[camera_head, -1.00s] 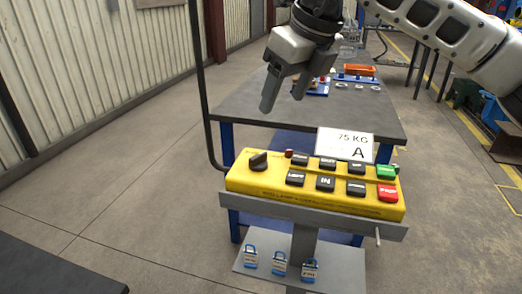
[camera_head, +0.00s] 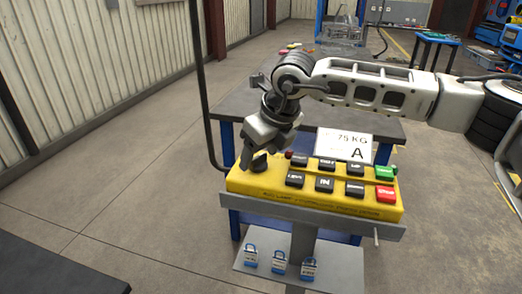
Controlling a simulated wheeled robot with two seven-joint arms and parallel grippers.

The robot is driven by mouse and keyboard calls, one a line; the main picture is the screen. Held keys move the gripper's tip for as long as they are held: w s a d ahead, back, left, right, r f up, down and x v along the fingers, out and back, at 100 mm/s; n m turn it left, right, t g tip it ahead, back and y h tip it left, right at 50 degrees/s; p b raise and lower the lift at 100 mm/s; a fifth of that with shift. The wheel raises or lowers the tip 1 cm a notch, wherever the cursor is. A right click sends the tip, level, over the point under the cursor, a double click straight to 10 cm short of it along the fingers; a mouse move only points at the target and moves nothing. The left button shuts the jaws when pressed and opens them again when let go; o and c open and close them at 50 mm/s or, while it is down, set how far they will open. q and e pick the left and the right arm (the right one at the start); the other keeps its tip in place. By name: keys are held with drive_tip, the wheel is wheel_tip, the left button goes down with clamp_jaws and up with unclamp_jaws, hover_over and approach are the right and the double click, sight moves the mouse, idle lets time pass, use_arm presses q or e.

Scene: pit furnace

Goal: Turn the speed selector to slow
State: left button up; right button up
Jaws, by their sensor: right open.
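The yellow control box (camera_head: 310,202) sits on a grey stand. The speed selector, a black knob (camera_head: 260,163), is at the left end of its top face. My right gripper (camera_head: 253,158) is pointed down at the knob, with its fingers at or just beside it. It is open; the near finger partly covers the knob, so I cannot tell whether it touches. The knob's pointing direction is hard to read. My left gripper is not in view.
Black buttons, a green button (camera_head: 385,173) and a red button (camera_head: 386,195) fill the rest of the box. A "75 KG A" card (camera_head: 344,145) stands behind it. A dark table (camera_head: 238,103) stands behind.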

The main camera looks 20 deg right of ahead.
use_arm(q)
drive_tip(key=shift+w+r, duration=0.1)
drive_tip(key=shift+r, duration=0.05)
use_arm(e)
drive_tip(key=c, duration=1)
drive_tip(key=shift+n, duration=0.3)
drive_tip(key=shift+f+n+g+y+b, duration=0.1)
drive_tip(key=shift+n+g+y+b, duration=0.25)
drive_tip(key=shift+n, duration=0.25)
drive_tip(key=n+y, duration=0.1)
drive_tip(key=n, duration=0.2)
drive_tip(key=shift+w+d+g, duration=0.1)
drive_tip(key=shift+w+g, duration=0.05)
drive_tip(key=shift+g, duration=0.2)
drive_tip(key=n, duration=0.2)
drive_tip(key=n+g, duration=0.1)
drive_tip(key=n, duration=0.1)
drive_tip(key=shift+w+d+n+y, duration=0.1)
drive_tip(key=shift+w+n+y, duration=0.05)
drive_tip(key=shift+n+y, duration=0.2)
use_arm(q)
drive_tip(key=shift+p, duration=0.3)
use_arm(e)
drive_tip(key=shift+r+n+g, duration=0.2)
drive_tip(key=shift+n+g, duration=0.5)
drive_tip(key=shift+n, duration=0.55)
